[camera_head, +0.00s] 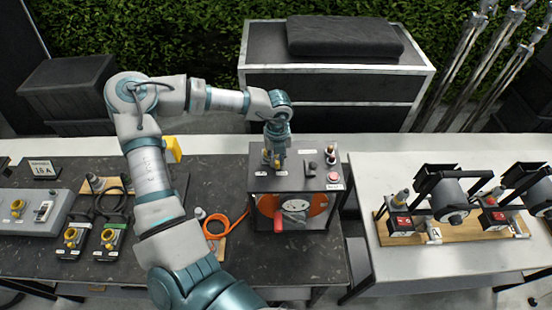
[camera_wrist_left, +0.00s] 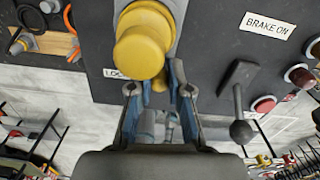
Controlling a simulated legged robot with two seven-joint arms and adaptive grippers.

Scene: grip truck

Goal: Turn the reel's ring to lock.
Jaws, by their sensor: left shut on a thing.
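The reel (camera_head: 316,206) is a dark box on the left table, with an orange drum and a red crank handle (camera_head: 278,222) in front. On its top panel is a yellow ring (camera_wrist_left: 145,48), seen large in the left wrist view, with a partly hidden label starting "LOC" beside it. My left gripper (camera_head: 276,158) reaches down onto this panel from above. In the left wrist view its blue fingers (camera_wrist_left: 158,90) are shut at the ring's lower edge, with a bit of yellow between them. The gripper hides much of the ring in the head view. My right gripper is not in view.
A black lever (camera_wrist_left: 238,95) and a "BRAKE ON" label (camera_wrist_left: 267,26) sit on the same panel, with red buttons (camera_head: 333,177) near its right edge. An orange cable (camera_head: 214,233) lies left of the reel. More equipment (camera_head: 455,205) stands on the right table.

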